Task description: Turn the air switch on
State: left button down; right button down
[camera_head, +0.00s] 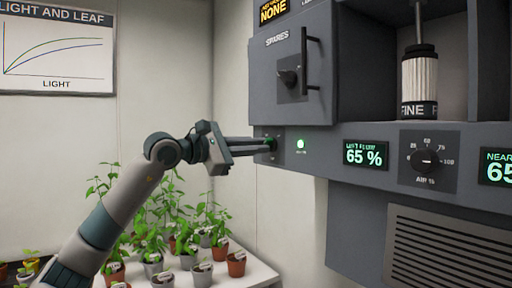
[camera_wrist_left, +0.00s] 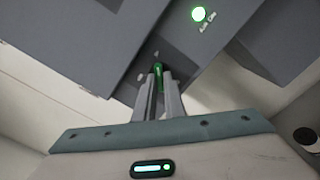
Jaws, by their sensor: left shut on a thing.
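My left gripper (camera_head: 267,145) reaches in from the left to the grey panel. Its fingertips are shut on the small air switch (camera_wrist_left: 158,70), which shows green between them in the left wrist view. In the head view the fingers mostly hide the switch, so its exact tilt is hard to tell. Just right of it, a round indicator light (camera_head: 300,144) glows green; it also glows in the left wrist view (camera_wrist_left: 198,14), with a label that appears to read "AIR ON". My right gripper is not in view.
A "65 %" display (camera_head: 365,154) and an "AIR %" dial (camera_head: 427,159) sit to the right on the panel. A "SPARES" door (camera_head: 289,77) with a knob and handle is above. Several potted plants stand on a white table (camera_head: 254,270) below the arm.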

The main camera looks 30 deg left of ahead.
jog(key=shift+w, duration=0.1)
pick_arm(q)
jog(key=c, duration=1.8)
grip_release()
jog(key=shift+c, duration=0.2)
